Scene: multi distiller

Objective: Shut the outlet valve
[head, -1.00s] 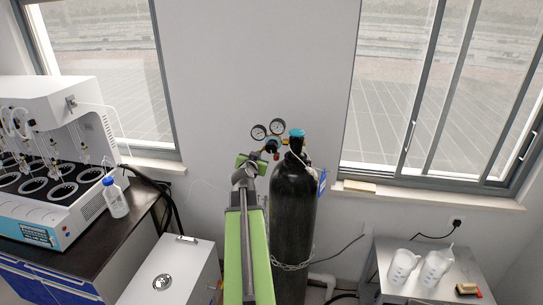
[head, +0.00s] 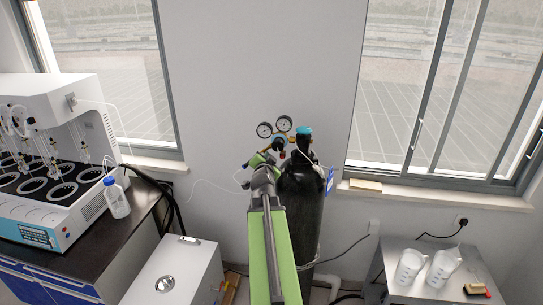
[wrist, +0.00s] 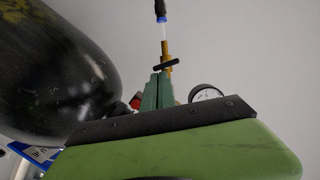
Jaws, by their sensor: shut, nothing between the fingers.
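The outlet valve's small black bar handle (wrist: 166,64) shows in the wrist view on a brass fitting (wrist: 167,48). The bar lies across the fitting, slightly tilted. A blue-ended tube connector (wrist: 161,18) sits above it. My gripper (wrist: 158,80) has its dark green fingers shut and empty, just below the handle; I cannot tell whether they touch it. In the head view my gripper (head: 262,160) is at the left of the regulator (head: 281,140), and my arm hides the valve there.
The black gas cylinder (head: 303,215) stands close on the right, with a blue top knob (head: 304,131). Two gauges (head: 264,130) top the regulator. A bench with an apparatus (head: 50,150) is left; a metal table with white jugs (head: 410,266) is right.

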